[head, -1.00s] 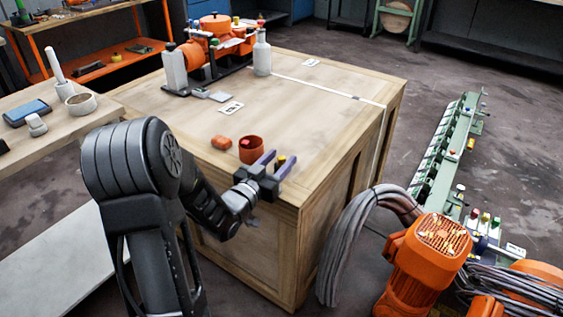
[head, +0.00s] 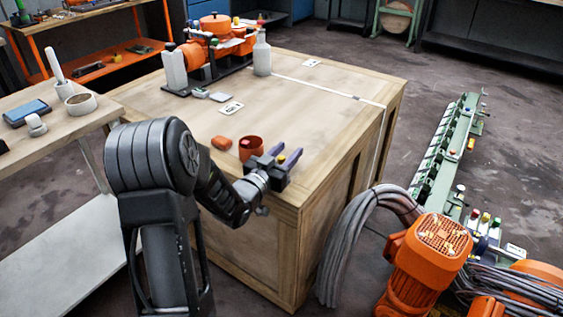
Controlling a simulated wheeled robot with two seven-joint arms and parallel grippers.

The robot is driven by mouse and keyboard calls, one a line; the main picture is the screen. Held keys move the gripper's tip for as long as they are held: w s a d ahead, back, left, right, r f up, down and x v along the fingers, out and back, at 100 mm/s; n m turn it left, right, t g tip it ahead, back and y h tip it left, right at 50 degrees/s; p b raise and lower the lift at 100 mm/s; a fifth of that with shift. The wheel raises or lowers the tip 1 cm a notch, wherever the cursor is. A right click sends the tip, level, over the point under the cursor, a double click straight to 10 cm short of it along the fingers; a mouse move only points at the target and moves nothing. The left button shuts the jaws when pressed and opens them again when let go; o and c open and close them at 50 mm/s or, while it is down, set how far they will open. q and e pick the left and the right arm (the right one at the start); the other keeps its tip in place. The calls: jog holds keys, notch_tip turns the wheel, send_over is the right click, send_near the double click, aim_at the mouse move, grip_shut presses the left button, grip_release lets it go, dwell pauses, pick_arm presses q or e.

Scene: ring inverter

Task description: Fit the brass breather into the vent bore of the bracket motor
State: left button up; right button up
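A small brass-yellow piece (head: 281,158), which looks like the breather, stands on the wooden crate top near its front right corner. My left gripper (head: 283,156) is open there, its two fingers apart with the brass piece showing between them. I cannot tell whether they touch it. An orange motor unit (head: 196,56) on a dark bracket stands at the crate's back left. Another orange motor (head: 430,253) with a finned cover stands at the lower right. I cannot tell which is the bracket motor, and no vent bore can be made out. My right gripper is not in view.
An orange-red cup (head: 250,142) and a small orange block (head: 221,142) stand just left of my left gripper. A grey bottle (head: 262,54) and white cards (head: 230,108) are farther back. The crate's middle (head: 300,95) is clear. Thick grey cables (head: 345,240) run beside the crate.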

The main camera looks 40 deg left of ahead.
pick_arm(q)
grip_shut()
dwell(0.5)
notch_tip(320, 180, up, 10)
jog(key=p, duration=0.2)
dwell(0.8)
jog(key=w+d+r+p, duration=0.1)
jog(key=d+p, duration=0.7)
jog(key=d, duration=0.3)
jog(key=d+r+m+h+p, duration=0.1)
jog(key=d+r+p, duration=0.1)
jog(key=d+p, duration=0.7)
jog(key=d, duration=0.3)
jog(key=shift+w+d+r+h, duration=0.15)
jog(key=shift+w+r+h, duration=0.15)
jog(key=shift+w, duration=0.05)
